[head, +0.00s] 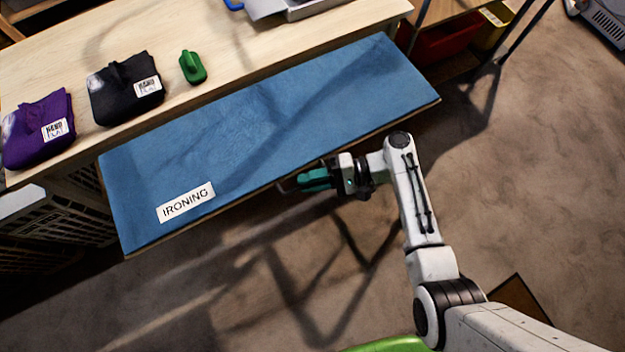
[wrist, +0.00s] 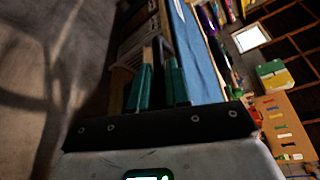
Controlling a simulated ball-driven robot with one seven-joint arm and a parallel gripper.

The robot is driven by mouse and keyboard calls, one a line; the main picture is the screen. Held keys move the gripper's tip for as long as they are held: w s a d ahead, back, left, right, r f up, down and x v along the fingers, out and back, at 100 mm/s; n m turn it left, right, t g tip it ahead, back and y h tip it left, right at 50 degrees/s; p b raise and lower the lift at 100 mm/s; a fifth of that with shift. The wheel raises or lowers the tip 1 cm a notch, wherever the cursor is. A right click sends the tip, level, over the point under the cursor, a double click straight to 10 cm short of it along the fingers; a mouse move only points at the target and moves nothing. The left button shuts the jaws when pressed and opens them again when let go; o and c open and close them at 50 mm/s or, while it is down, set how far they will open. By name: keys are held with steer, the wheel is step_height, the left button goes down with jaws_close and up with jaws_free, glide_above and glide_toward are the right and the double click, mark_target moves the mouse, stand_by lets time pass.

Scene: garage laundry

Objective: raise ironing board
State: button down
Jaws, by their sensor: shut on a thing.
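The ironing board (head: 265,120) is a blue padded panel with a white IRONING label (head: 187,202). It lies out along the front edge of the wooden worktop, and I cannot tell whether it is fully level. My gripper (head: 300,182), with green fingers, is at the board's front long edge, near the middle. In the wrist view the fingers (wrist: 158,82) are closed around a thin dark handle (wrist: 163,55) beside the blue board (wrist: 200,60). The grip itself is partly hidden in the head view, and the board's underside is hidden.
The wooden worktop (head: 140,27) behind holds a purple folded garment (head: 38,130), a black one (head: 125,88) and a green brush-like item (head: 192,67). A pale basket (head: 60,215) stands below left. A red bin (head: 445,40) sits at upper right.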

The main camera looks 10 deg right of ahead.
steer(key=shift+w+r, duration=0.3)
steer(key=shift+r, duration=0.1)
steer(key=c, duration=1.4)
jaws_free()
steer(key=shift+c, duration=0.2)
steer(key=shift+d, duration=0.35)
steer(key=s+d+r+b, duration=0.1)
steer(key=d+b, duration=0.1)
steer(key=d, duration=0.8)
steer(key=shift+r, duration=0.25)
